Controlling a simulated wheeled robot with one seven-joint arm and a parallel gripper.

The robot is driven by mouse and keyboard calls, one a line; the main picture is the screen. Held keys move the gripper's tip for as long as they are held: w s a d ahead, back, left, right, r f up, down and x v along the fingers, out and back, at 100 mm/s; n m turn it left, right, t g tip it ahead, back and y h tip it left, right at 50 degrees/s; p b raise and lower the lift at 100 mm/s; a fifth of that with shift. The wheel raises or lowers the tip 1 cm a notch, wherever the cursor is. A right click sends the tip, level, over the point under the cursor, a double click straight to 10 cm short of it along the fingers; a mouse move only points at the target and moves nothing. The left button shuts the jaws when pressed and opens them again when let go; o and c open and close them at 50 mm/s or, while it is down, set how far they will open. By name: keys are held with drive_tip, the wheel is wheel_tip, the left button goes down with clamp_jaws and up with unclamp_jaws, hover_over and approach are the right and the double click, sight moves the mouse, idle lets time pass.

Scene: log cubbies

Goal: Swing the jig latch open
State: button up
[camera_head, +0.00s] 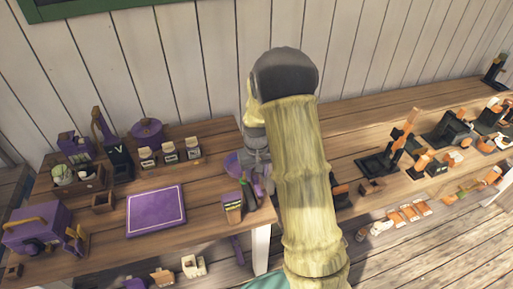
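I cannot tell for sure which thing is the jig with the latch. My arm fills the middle of the head view and hides part of the benches. A grey part of my gripper (257,160) shows at the left of the arm, low over the right end of the left bench, close to a purple round object (233,164). Its fingers are too small and covered to read. A black base with an upright orange lever (403,133) stands on the right bench, well apart from my gripper.
The left bench (170,235) holds a purple mat (156,209), a purple box with a yellow handle (37,228), a purple lidded pot (147,132) and a row of small containers (170,154). The right bench carries several orange and black items. A plank wall (180,60) stands behind.

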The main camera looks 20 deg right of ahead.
sight(256, 180)
wheel_tip(256, 180, up, 14)
drive_tip(key=b, duration=0.2)
drive_tip(key=shift+r, duration=0.25)
drive_tip(key=s+a+f+t, duration=0.1)
drive_tip(key=s+a+f, duration=0.1)
drive_tip(key=s, duration=0.7)
drive_tip(key=s+a+f+t, duration=0.1)
drive_tip(key=s+a+f, duration=0.1)
drive_tip(key=s, duration=0.7)
drive_tip(key=shift+f+t, duration=0.3)
drive_tip(key=shift+f, duration=0.5)
